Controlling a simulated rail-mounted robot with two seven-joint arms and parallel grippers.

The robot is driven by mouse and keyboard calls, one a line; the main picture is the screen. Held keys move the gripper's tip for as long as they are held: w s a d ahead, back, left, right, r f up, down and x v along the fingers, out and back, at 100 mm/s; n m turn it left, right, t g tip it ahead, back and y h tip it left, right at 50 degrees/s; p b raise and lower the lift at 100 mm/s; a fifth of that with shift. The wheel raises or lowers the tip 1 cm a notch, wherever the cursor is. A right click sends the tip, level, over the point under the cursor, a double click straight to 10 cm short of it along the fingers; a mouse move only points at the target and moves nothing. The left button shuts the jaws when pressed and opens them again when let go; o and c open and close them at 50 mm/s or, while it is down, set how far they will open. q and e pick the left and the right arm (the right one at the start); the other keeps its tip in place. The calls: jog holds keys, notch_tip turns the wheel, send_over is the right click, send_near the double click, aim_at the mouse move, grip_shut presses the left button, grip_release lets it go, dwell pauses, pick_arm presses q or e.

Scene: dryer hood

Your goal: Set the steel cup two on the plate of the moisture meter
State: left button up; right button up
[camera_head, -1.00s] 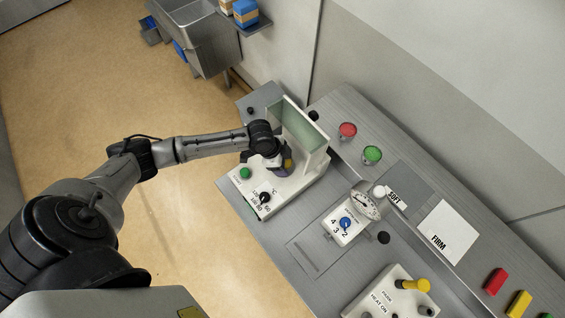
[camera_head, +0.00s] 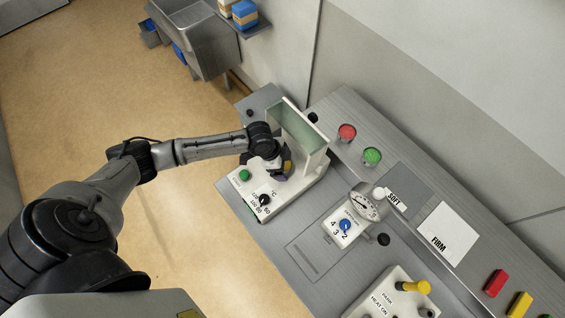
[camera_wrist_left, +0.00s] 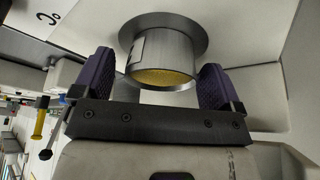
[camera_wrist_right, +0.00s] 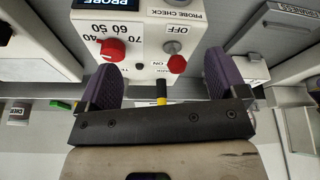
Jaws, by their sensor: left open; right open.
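A steel cup (camera_wrist_left: 160,52) with yellow contents stands on a round dark plate (camera_wrist_left: 198,27) in the left wrist view. A white label shows at its edge, but I cannot read its number. My left gripper (camera_wrist_left: 162,82) is open, one purple finger on each side of the cup, with gaps visible. In the head view my left gripper (camera_head: 283,170) is inside the white hooded device (camera_head: 252,184), which has a green button and a °C dial; the arm mostly hides the cup there. My right gripper (camera_wrist_right: 163,85) is open and empty, above a white panel with red knobs.
A red-topped cup (camera_head: 347,132) and a green-topped cup (camera_head: 372,155) stand behind the device on the grey bench. The upright greenish hood panel (camera_head: 296,125) is close to my left gripper. A dial gauge (camera_head: 364,205) and a yellow-handled box (camera_head: 392,293) stand to the right.

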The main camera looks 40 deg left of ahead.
pick_arm(q)
jog(key=v, duration=1.2)
jog(key=shift+n+t, duration=0.4)
jog(key=shift+n, duration=0.4)
jog(key=s+d+f, duration=0.1)
jog(key=s+d, duration=0.2)
jog(key=s+d+f, duration=0.2)
jog(key=s+d, duration=0.1)
jog(key=d, duration=0.1)
jog(key=s+d+f, duration=0.2)
jog(key=d, duration=0.2)
jog(key=shift+s+f, duration=0.1)
jog(key=shift+s, duration=0.3)
jog(key=s+a+n+y, duration=0.1)
jog(key=s+n+y, duration=0.2)
jog(key=s+n, duration=0.3)
jog(key=s, duration=0.5)
jog(key=shift+s+a+n, duration=0.15)
jog(key=shift+a+n, duration=0.05)
jog(key=shift+n, duration=0.2)
jog(key=shift+d, duration=0.1)
